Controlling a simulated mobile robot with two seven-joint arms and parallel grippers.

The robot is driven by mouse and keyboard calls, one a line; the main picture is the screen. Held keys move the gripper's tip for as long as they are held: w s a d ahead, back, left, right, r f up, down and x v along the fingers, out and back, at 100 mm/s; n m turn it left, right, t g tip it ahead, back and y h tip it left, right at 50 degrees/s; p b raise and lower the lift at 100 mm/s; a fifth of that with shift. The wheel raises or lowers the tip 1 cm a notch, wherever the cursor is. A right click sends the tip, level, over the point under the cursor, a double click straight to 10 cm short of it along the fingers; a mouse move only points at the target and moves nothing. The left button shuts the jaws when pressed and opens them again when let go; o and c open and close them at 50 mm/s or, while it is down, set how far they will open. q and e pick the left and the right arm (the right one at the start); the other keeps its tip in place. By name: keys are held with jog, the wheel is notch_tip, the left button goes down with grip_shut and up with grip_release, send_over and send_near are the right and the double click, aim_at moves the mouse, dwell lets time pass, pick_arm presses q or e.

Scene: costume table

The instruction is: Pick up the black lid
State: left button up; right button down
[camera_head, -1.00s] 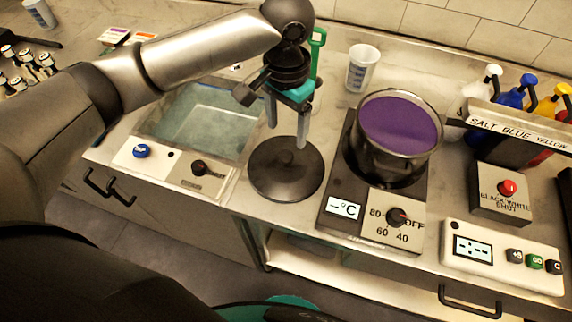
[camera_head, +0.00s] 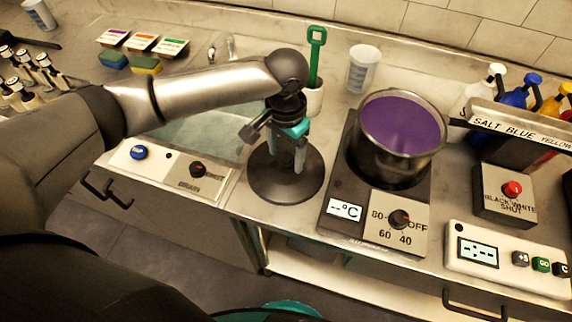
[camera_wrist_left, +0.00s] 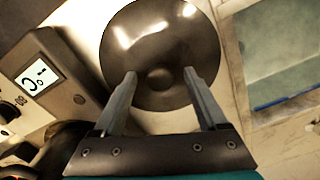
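The black lid (camera_head: 268,188) is a round, dark, glossy disc lying on the counter between the sink and the hot plate. It also shows in the left wrist view (camera_wrist_left: 160,35), with a small round knob (camera_wrist_left: 159,78) at its middle. My left gripper (camera_head: 299,168) points down over the lid. In the left wrist view its two fingers (camera_wrist_left: 158,78) are apart, one to each side of the knob. I cannot tell whether they touch the lid. The fingers and wrist hide part of the lid in the head view. My right gripper is not in view.
A pot of purple liquid (camera_head: 403,125) stands on the hot plate (camera_head: 345,190) just right of the lid. The sink (camera_head: 205,135) is to the left. A white cup (camera_head: 362,69) and a pot holding a green tool (camera_head: 316,42) stand behind. A bottle rack (camera_head: 520,125) is at right.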

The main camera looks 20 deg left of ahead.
pick_arm(q)
grip_shut()
dwell(0.4)
dwell(0.8)
